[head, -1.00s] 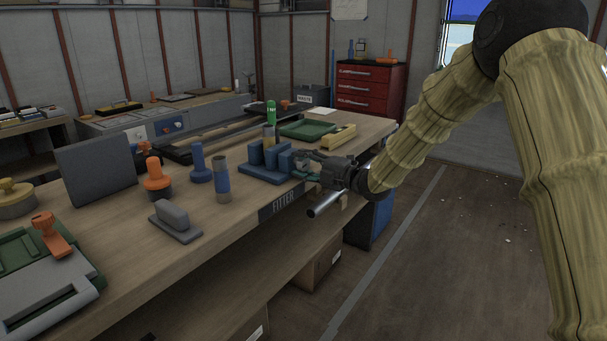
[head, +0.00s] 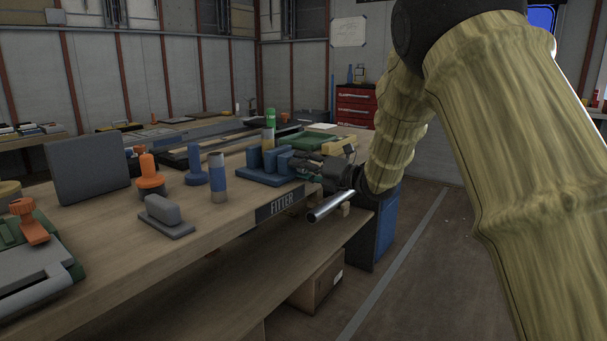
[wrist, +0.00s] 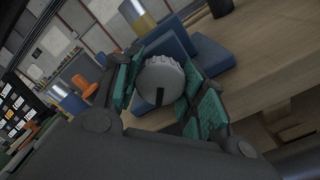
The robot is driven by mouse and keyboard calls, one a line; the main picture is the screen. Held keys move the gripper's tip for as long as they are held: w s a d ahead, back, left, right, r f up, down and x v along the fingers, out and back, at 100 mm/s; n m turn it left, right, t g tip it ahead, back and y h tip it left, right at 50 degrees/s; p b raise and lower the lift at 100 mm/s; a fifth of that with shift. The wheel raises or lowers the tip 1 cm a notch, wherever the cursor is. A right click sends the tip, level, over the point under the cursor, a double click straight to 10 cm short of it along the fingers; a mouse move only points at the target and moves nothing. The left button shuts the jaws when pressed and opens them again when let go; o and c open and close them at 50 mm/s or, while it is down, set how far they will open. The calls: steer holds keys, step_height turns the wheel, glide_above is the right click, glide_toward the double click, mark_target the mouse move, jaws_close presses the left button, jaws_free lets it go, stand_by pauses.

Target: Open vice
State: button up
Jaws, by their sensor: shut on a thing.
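The blue vice (head: 268,178) sits on the bench near its front edge, with upright blue jaw blocks. It also shows in the wrist view (wrist: 213,54), behind the fingers. My gripper (head: 308,168) is at the vice's right end in the head view. In the wrist view, a round grey ribbed knob (wrist: 160,76) with a dark slot lies between the green finger pads. The gripper is shut on this knob, with pads on both sides of it. The fingers hide much of the knob in the head view, and I cannot tell how wide the jaw gap is.
A yellow block (head: 339,145) and a green tray (head: 302,141) lie behind. A silver bar (head: 330,206) sticks out below my gripper. Floor on the right is clear.

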steer(key=shift+r, duration=0.1)
stand_by(0.3)
steer(key=o, duration=1)
steer(key=shift+o, duration=0.2)
steer(key=shift+s+d+f, duration=0.1)
steer(key=shift+f, duration=0.1)
steer(key=shift+s+d, duration=0.15)
steer(key=shift+d, duration=0.05)
steer(key=v, duration=0.7)
steer(key=shift+r, duration=0.15)
